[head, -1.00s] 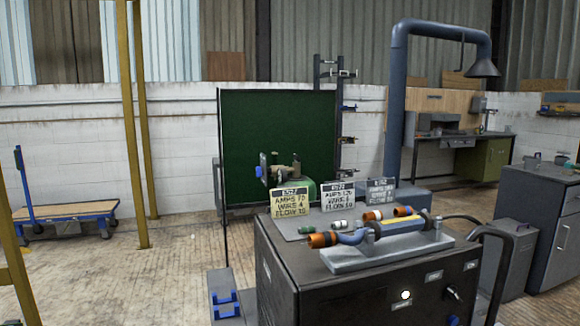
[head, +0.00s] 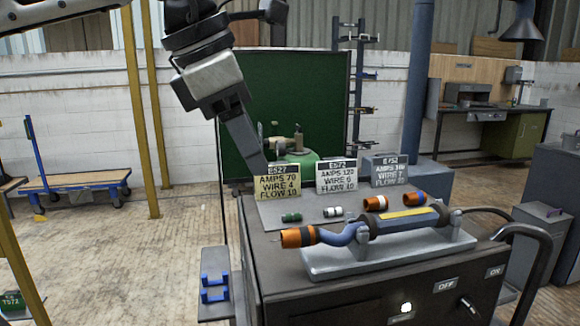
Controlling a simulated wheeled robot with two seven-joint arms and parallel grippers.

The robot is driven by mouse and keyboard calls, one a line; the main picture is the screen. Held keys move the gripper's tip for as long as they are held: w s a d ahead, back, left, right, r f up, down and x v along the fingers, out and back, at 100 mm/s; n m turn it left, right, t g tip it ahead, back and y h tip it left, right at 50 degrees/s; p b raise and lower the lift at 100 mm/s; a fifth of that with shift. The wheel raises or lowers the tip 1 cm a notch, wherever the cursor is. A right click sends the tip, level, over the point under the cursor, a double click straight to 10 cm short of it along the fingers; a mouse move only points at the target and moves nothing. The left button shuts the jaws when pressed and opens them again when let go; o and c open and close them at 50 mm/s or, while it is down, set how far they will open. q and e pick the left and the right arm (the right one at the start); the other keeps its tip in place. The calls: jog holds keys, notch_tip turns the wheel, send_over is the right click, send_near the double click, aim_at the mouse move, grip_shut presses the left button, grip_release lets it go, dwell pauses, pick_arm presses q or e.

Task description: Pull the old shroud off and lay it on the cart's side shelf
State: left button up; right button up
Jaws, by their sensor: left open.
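A welding torch (head: 395,222) with a blue bent neck lies in a grey stand on top of the dark cart (head: 385,275). An orange shroud (head: 298,237) with a dark end sits on the torch's left tip. The cart's side shelf (head: 208,315) is at the lower left, with blue brackets (head: 214,288) on it. My left gripper (head: 258,160) comes in from the top left, pointing down, above and left of the shroud and apart from it. It is open and empty; its fingers show almost edge-on. My right gripper is out of view.
Three setting cards, at left (head: 277,181), middle (head: 337,176) and right (head: 391,171), stand at the cart top's back. A dark handle rail (head: 520,232) curves at right.

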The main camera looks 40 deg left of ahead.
pick_arm(q)
send_near(284, 231)
jog(key=x, duration=0.6)
jog(key=b+x, duration=0.1)
jog(key=x, duration=0.3)
jog(key=shift+w+d+r, duration=0.15)
jog(key=shift+w+d, duration=0.05)
jog(key=shift+d, duration=0.1)
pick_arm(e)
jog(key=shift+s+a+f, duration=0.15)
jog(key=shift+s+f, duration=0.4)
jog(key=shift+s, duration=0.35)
pick_arm(q)
jog(key=c, duration=1)
jog(key=shift+o, duration=0.3)
grip_shut()
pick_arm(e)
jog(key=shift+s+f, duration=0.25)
pick_arm(q)
jog(key=shift+s+a, duration=0.2)
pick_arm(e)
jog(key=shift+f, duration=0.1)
pick_arm(q)
jog(key=shift+s+a, duration=0.1)
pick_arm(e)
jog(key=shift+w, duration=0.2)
